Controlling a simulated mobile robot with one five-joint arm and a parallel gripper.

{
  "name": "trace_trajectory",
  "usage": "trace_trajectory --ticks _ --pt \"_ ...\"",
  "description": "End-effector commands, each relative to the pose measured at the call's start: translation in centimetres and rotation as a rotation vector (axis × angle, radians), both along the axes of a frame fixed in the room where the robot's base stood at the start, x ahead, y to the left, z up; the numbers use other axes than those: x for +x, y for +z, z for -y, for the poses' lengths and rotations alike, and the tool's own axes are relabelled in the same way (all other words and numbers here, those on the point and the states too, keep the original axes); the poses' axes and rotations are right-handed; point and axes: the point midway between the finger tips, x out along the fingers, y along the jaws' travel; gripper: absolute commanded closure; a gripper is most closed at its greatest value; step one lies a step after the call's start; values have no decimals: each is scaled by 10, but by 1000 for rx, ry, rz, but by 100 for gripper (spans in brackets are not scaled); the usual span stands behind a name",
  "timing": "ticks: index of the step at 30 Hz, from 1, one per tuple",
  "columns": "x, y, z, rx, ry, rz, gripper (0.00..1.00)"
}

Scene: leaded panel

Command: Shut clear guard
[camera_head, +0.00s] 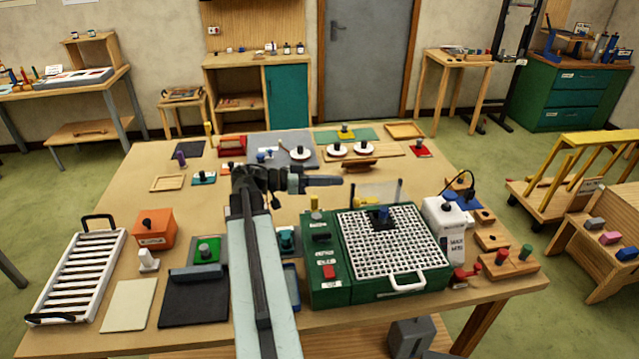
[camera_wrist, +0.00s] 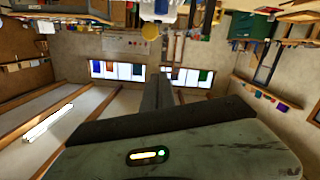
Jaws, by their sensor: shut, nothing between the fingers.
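The clear guard (camera_head: 376,193) is a see-through panel that stands raised at the back edge of the green machine (camera_head: 325,250) in the head view.
A white bottle (camera_head: 447,225) with a dark cable stands right of the machine. Wooden blocks with knobs (camera_head: 510,262) lie beside it. White discs with dark knobs (camera_head: 337,150) and a wooden frame lie behind. The table (camera_head: 120,215) has small bare patches at the left.

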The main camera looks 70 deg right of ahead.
Motion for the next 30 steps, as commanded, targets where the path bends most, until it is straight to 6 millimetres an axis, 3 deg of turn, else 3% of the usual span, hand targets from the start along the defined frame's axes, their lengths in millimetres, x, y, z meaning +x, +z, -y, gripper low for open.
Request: trace_trajectory --ticks 5,7,12,25,30 --pt "-33 -12 12 1 -1 0 100" --pt "-34 -28 8 1 1 0 100" --pt "-39 -41 4 1 0 0 100" --pt "-40 -41 3 0 -1 1 100" --pt "-54 -45 4 -25 -24 12 100"
